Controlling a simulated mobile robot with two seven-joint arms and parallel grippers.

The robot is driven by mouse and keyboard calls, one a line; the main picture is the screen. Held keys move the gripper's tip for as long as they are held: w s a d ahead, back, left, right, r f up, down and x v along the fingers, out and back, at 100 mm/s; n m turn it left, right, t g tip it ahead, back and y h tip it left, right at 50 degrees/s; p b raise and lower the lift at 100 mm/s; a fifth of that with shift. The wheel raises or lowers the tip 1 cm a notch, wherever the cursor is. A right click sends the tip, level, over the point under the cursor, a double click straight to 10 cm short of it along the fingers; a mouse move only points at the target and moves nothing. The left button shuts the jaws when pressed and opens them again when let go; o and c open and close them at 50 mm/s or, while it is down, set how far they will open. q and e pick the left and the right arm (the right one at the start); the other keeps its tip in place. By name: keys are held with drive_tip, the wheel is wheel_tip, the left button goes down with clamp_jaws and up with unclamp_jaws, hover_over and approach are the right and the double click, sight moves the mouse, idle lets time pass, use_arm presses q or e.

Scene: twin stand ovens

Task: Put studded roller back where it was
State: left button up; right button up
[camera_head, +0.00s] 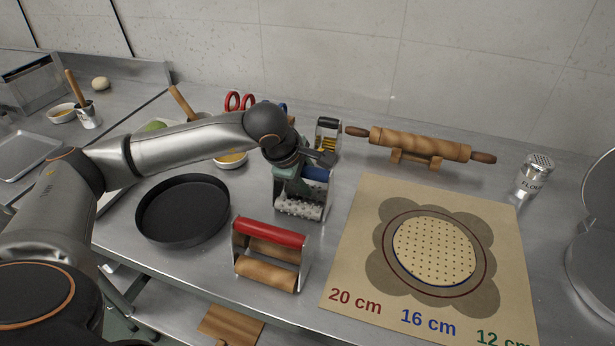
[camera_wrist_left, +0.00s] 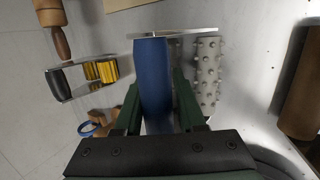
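The studded roller has a blue handle, metal side plates and a pale studded drum (camera_head: 300,207). It stands upright near the middle of the counter, between the yellow-and-black tool and the red-handled roller. I cannot tell whether its drum touches the counter. My left gripper (camera_head: 308,168) reaches it from above. In the left wrist view the green fingers (camera_wrist_left: 158,98) lie along both sides of the blue handle (camera_wrist_left: 152,72) and appear shut on it. The studded drum (camera_wrist_left: 207,75) shows beside the right finger. My right gripper is out of view.
The red-handled roller (camera_head: 270,232) stands in front, and a black pan (camera_head: 182,212) lies to the left. A yellow-and-black tool (camera_head: 327,136) and a rolling pin (camera_head: 420,143) on a rest are behind. A mat (camera_head: 350,270) with dough (camera_head: 433,250) lies to the right.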

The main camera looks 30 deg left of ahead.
use_arm(q)
drive_tip(key=o, duration=0.4)
drive_tip(key=shift+f, duration=0.3)
drive_tip(key=shift+r, duration=0.1)
drive_tip(key=shift+r+p, duration=0.25)
drive_tip(key=shift+p, duration=0.05)
drive_tip(key=shift+r+p, duration=0.6)
drive_tip(key=shift+r, duration=0.2)
drive_tip(key=v, duration=1.1)
drive_tip(key=shift+s+b, duration=0.2)
drive_tip(key=shift+b, duration=0.15)
